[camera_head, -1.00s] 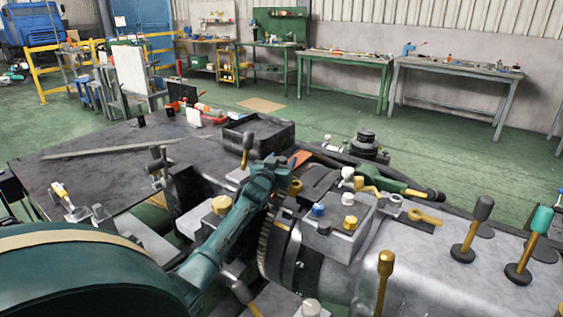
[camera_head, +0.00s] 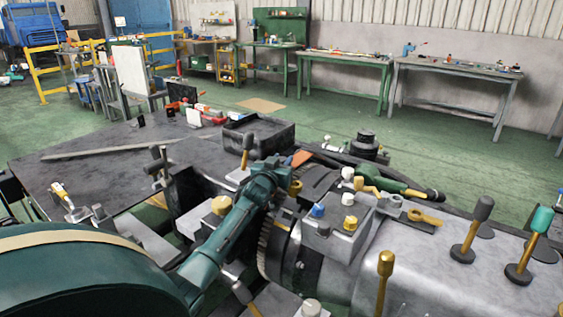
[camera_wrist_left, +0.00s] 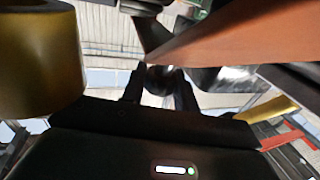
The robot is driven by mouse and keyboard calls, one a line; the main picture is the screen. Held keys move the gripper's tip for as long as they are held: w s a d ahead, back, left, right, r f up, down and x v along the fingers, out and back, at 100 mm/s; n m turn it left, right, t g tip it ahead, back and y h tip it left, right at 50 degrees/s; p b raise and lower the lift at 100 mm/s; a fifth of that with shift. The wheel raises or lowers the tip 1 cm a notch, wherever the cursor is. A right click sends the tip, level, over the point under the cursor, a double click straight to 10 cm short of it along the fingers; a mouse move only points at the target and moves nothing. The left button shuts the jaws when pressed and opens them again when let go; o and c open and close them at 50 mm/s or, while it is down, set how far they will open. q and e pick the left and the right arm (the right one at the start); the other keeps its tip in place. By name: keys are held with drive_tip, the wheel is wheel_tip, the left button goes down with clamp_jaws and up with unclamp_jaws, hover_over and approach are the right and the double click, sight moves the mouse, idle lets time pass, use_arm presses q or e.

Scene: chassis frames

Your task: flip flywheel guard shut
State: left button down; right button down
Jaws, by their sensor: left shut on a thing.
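The toothed flywheel (camera_head: 266,240) shows at the middle of the machine in the head view, partly behind my left arm. An orange-brown plate (camera_head: 301,158), which may be the flywheel guard, stands just past the end of that arm. A large orange-brown plate (camera_wrist_left: 235,38) also crosses the upper right of the left wrist view. My left gripper (camera_head: 287,170) is beside the plate; its fingertips are hard to see there. In the left wrist view its dark fingers are shut on a dark rounded piece (camera_wrist_left: 160,77). I cannot tell how that piece joins the plate. My right gripper is not in view.
A yellow-capped post (camera_head: 221,205) stands close left of my left arm. A grey block with blue and yellow caps (camera_head: 337,236) is to its right. Upright levers (camera_head: 472,232) stand further right. A dark open box (camera_head: 259,133) lies behind.

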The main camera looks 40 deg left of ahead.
use_arm(q)
drive_tip(key=shift+w+d, duration=0.2)
drive_tip(key=shift+d, duration=1.2)
drive_tip(key=shift+d+f, duration=0.1)
drive_tip(key=shift+d, duration=0.15)
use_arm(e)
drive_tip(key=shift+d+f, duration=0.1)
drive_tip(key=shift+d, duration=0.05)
use_arm(q)
drive_tip(key=c, duration=1.1)
unclamp_jaws()
drive_tip(key=shift+d, duration=0.1)
drive_tip(key=shift+o, duration=0.2)
drive_tip(key=shift+s, duration=0.1)
